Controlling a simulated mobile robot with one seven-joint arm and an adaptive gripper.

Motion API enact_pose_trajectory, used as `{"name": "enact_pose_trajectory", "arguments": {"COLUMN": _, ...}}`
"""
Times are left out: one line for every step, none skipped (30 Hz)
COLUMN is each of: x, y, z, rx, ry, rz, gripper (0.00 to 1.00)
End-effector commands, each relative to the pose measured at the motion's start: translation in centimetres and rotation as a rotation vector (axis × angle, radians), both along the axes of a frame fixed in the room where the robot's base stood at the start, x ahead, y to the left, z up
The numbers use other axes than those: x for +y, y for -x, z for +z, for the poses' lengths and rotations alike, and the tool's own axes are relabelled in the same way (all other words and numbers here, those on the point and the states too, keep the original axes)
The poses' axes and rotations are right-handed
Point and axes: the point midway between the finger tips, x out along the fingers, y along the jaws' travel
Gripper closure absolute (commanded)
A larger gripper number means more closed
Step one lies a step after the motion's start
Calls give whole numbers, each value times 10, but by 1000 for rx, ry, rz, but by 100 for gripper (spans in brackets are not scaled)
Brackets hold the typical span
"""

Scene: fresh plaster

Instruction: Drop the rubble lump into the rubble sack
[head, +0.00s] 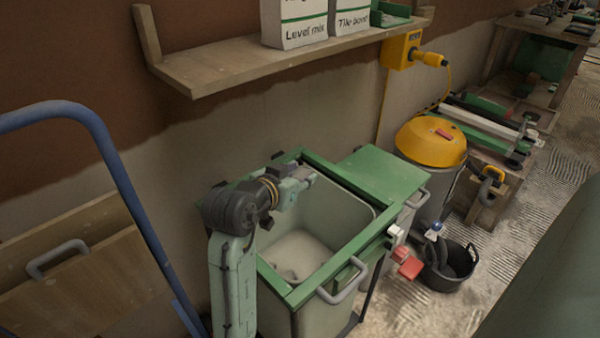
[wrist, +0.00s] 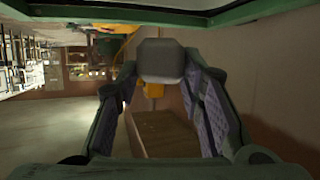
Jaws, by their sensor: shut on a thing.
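My gripper (head: 294,186) reaches out over the back part of a grey open-topped container in a green frame (head: 325,275). In the wrist view its two fingers (wrist: 160,72) close on a small grey block with bevelled edges, the rubble lump (wrist: 160,56), held at the fingertips. In the head view the lump is too small to make out clearly. The container has a pale bottom with a small darker patch; I cannot tell whether it is the rubble sack or a rigid tub. No other sack is clear.
A wooden shelf (head: 210,68) with bags runs along the wall above. A green lid (head: 382,178) adjoins the container. A yellow-topped drum (head: 430,143) and a black bucket (head: 462,270) stand to the right. A blue tubular frame (head: 125,175) stands at left.

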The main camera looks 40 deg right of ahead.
Motion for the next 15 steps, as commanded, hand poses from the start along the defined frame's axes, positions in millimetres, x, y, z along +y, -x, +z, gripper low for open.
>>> {"name": "enact_pose_trajectory", "arguments": {"x": 0, "y": 0, "z": -13, "rx": 0, "ry": 1, "rz": 0, "gripper": 97}}
{"name": "enact_pose_trajectory", "arguments": {"x": 0, "y": 0, "z": -16, "rx": 0, "ry": 1, "rz": 0, "gripper": 97}}
{"name": "enact_pose_trajectory", "arguments": {"x": 0, "y": 0, "z": -21, "rx": 0, "ry": 1, "rz": 0, "gripper": 97}}
{"name": "enact_pose_trajectory", "arguments": {"x": 0, "y": 0, "z": -25, "rx": 0, "ry": 1, "rz": 0, "gripper": 97}}
{"name": "enact_pose_trajectory", "arguments": {"x": 0, "y": 0, "z": -28, "rx": 0, "ry": 1, "rz": 0, "gripper": 97}}
{"name": "enact_pose_trajectory", "arguments": {"x": 0, "y": 0, "z": -31, "rx": 0, "ry": 1, "rz": 0, "gripper": 97}}
{"name": "enact_pose_trajectory", "arguments": {"x": 0, "y": 0, "z": -33, "rx": 0, "ry": 1, "rz": 0, "gripper": 97}}
{"name": "enact_pose_trajectory", "arguments": {"x": 0, "y": 0, "z": -35, "rx": 0, "ry": 1, "rz": 0, "gripper": 97}}
{"name": "enact_pose_trajectory", "arguments": {"x": 0, "y": 0, "z": -36, "rx": 0, "ry": 1, "rz": 0, "gripper": 97}}
{"name": "enact_pose_trajectory", "arguments": {"x": 0, "y": 0, "z": -36, "rx": 0, "ry": 1, "rz": 0, "gripper": 97}}
{"name": "enact_pose_trajectory", "arguments": {"x": 0, "y": 0, "z": -37, "rx": 0, "ry": 1, "rz": 0, "gripper": 97}}
{"name": "enact_pose_trajectory", "arguments": {"x": 0, "y": 0, "z": -36, "rx": 0, "ry": 1, "rz": 0, "gripper": 97}}
{"name": "enact_pose_trajectory", "arguments": {"x": 0, "y": 0, "z": -36, "rx": 0, "ry": 1, "rz": 0, "gripper": 97}}
{"name": "enact_pose_trajectory", "arguments": {"x": 0, "y": 0, "z": -36, "rx": 0, "ry": 1, "rz": 0, "gripper": 97}}
{"name": "enact_pose_trajectory", "arguments": {"x": 0, "y": 0, "z": -35, "rx": 0, "ry": 1, "rz": 0, "gripper": 97}}
